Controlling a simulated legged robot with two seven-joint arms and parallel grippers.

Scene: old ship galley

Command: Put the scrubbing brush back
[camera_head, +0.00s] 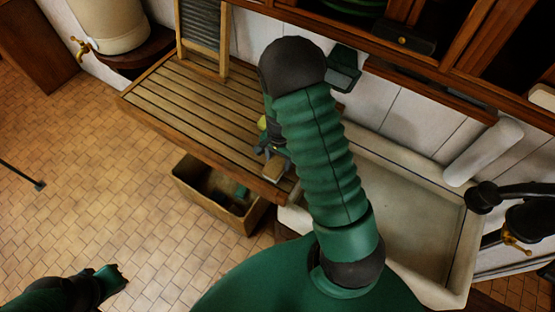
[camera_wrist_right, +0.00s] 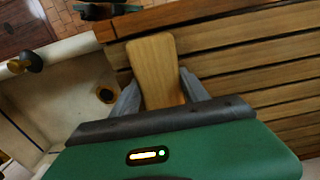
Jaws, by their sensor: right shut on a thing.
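The scrubbing brush (camera_wrist_right: 153,62) shows as a pale wooden block in the right wrist view, with its bristles hidden. My right gripper (camera_wrist_right: 160,93) is shut on it, one grey finger on each side. In the head view the brush (camera_head: 273,168) is a small tan block below my right gripper (camera_head: 270,149), over the front part of the slatted wooden draining board (camera_head: 190,98). I cannot tell whether it touches the slats. My left gripper (camera_head: 116,274) is at the lower left, over the tiled floor, away from the brush; its jaw opening is unclear.
A wooden crate (camera_head: 204,205) with things in it stands below the board's front edge. A pale sink (camera_head: 415,215) lies right of the board. A washboard (camera_head: 203,35) stands at the back. Cabinets hang above. The board's left half is clear.

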